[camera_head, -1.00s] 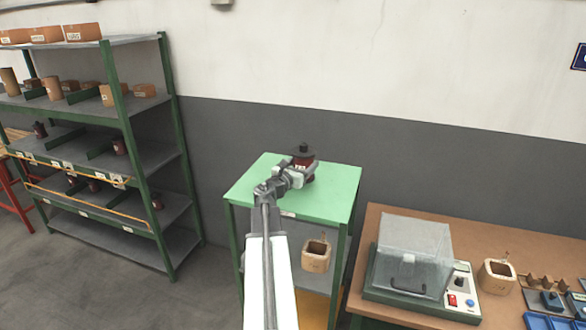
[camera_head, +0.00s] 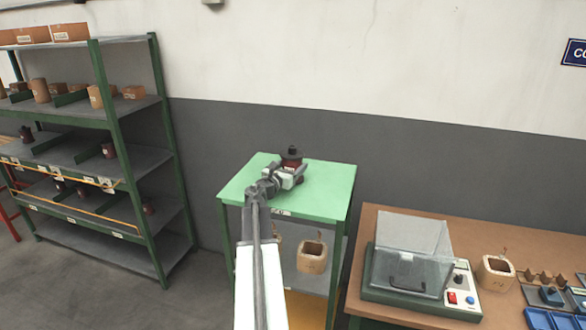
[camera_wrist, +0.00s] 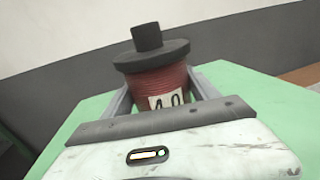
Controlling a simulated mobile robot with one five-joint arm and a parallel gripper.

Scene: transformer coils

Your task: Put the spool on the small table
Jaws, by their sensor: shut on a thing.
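The spool (camera_head: 291,163) is dark red wire with a black flange and a black top stub. It stands upright at the small green-topped table (camera_head: 325,199), over its back part. In the wrist view the spool (camera_wrist: 158,80) shows a white label reading "1.0", and the green top (camera_wrist: 270,105) spreads around and behind it. My gripper (camera_head: 288,176) is shut on the spool, with one finger on each side. The spool's lower end is hidden behind my gripper, so I cannot tell whether it touches the table top.
A shelf rack (camera_head: 112,130) with spools and boxes stands at the left. A brown workbench (camera_head: 420,225) at the right carries a clear-covered machine (camera_head: 410,250) and a wooden coil form (camera_head: 496,271). Another coil form (camera_head: 312,256) sits on the table's lower shelf. The green top's right side is clear.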

